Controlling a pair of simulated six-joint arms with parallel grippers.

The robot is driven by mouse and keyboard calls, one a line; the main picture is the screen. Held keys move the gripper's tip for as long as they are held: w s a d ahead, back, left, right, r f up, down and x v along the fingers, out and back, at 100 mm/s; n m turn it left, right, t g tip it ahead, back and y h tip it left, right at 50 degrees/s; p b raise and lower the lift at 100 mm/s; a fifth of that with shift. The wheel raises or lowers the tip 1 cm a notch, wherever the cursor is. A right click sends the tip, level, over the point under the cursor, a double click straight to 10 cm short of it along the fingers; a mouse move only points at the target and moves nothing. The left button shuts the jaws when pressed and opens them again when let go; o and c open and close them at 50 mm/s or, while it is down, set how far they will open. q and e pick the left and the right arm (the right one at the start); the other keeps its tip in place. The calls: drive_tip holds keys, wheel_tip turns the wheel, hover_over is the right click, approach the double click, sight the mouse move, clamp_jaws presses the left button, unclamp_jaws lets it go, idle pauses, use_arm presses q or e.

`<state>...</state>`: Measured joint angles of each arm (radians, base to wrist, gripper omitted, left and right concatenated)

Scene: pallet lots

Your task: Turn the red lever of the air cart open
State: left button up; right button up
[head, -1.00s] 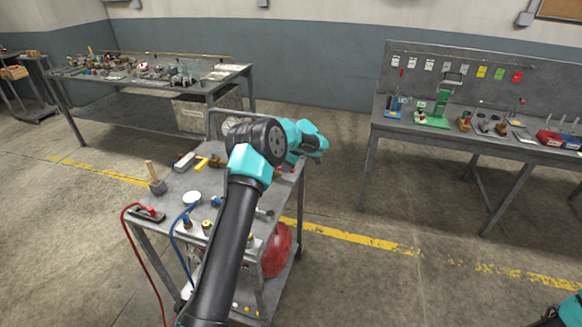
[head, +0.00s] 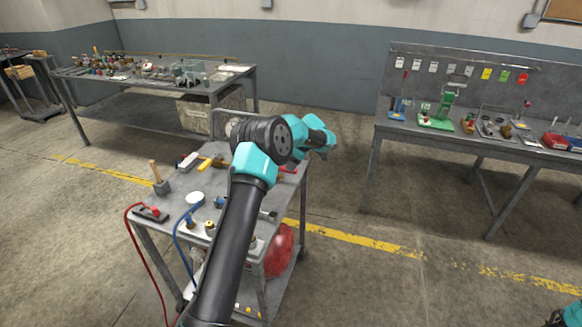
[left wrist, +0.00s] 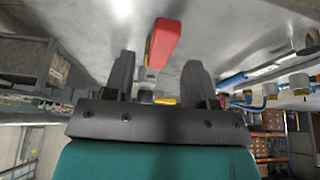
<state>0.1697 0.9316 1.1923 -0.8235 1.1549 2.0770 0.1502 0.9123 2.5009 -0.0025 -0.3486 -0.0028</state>
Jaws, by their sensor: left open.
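The air cart (head: 172,213) stands in the middle of the head view, with valves and hoses on its grey top. The red lever (head: 289,169) shows as a small red bit near its right edge, partly hidden by my arm. In the left wrist view the red lever (left wrist: 163,42) is a red bar lying just beyond the gap between my fingers. My left gripper (left wrist: 159,64) is open and empty, with a finger on either side of the lever's line. In the head view my left gripper (head: 325,147) is over the cart's right end.
A mallet (head: 160,183), a yellow-handled part (head: 206,162) and a blue hose (head: 178,235) are on the cart. A red tank (head: 279,250) sits below. A bench (head: 440,134) stands right, another (head: 150,92) behind left.

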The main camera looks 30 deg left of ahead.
use_arm(q)
drive_tip(key=v, duration=1.4)
drive_tip(key=shift+r, duration=0.25)
drive_tip(key=shift+d+f, duration=0.1)
drive_tip(key=shift+d, duration=0.1)
drive_tip(key=s+d+f+m+h, duration=0.2)
drive_tip(key=s+d+f+m, duration=0.25)
drive_tip(key=f, duration=0.45)
drive_tip(key=s+d+f+m+h, duration=0.25)
drive_tip(key=s+d+f, duration=0.2)
drive_tip(key=f, duration=0.45)
drive_tip(key=s+d+f+m+h, duration=0.2)
drive_tip(key=s+d+f+m, duration=0.25)
drive_tip(key=f, duration=0.45)
drive_tip(key=s+d+f+m, duration=0.2)
drive_tip(key=s, duration=0.7)
drive_tip(key=s+d+f+m+t+h, duration=0.1)
drive_tip(key=s+d+f+m, duration=0.1)
drive_tip(key=s, duration=0.7)
drive_tip(key=s+d+f+m+t, duration=0.1)
drive_tip(key=s+d+f+m, duration=0.2)
drive_tip(key=s, duration=0.6)
drive_tip(key=shift+s+f+m, duration=0.15)
drive_tip(key=shift+f+m, duration=0.15)
drive_tip(key=shift+m, duration=0.05)
drive_tip(key=shift+h, duration=0.25)
